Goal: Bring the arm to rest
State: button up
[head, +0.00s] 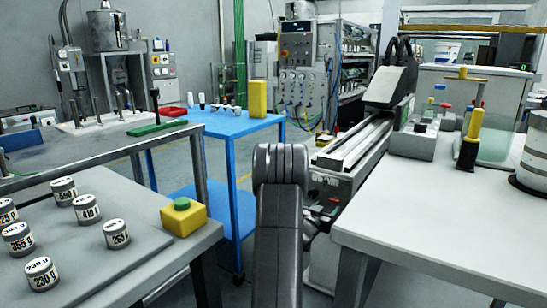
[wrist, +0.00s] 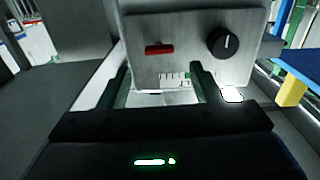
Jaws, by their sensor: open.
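My gripper (wrist: 160,70) shows in the wrist view with its two dark fingers spread apart. No held object can be made out between them. A grey metal panel with a red switch (wrist: 159,50) and a black knob (wrist: 223,42) stands just beyond the fingertips. In the head view my dark arm reaches forward at the centre and hides the gripper.
A long machine with a rail (head: 350,150) stands ahead of the arm. A white table (head: 440,215) is at right, a grey table with labelled weights (head: 88,215) and a yellow button box (head: 183,218) at left. A blue table (head: 225,124) stands behind.

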aim_at(333, 200)
jog(key=b+x, duration=0.1)
jog(key=x, duration=0.5)
jog(key=shift+d, duration=0.1)
dwell(0.3)
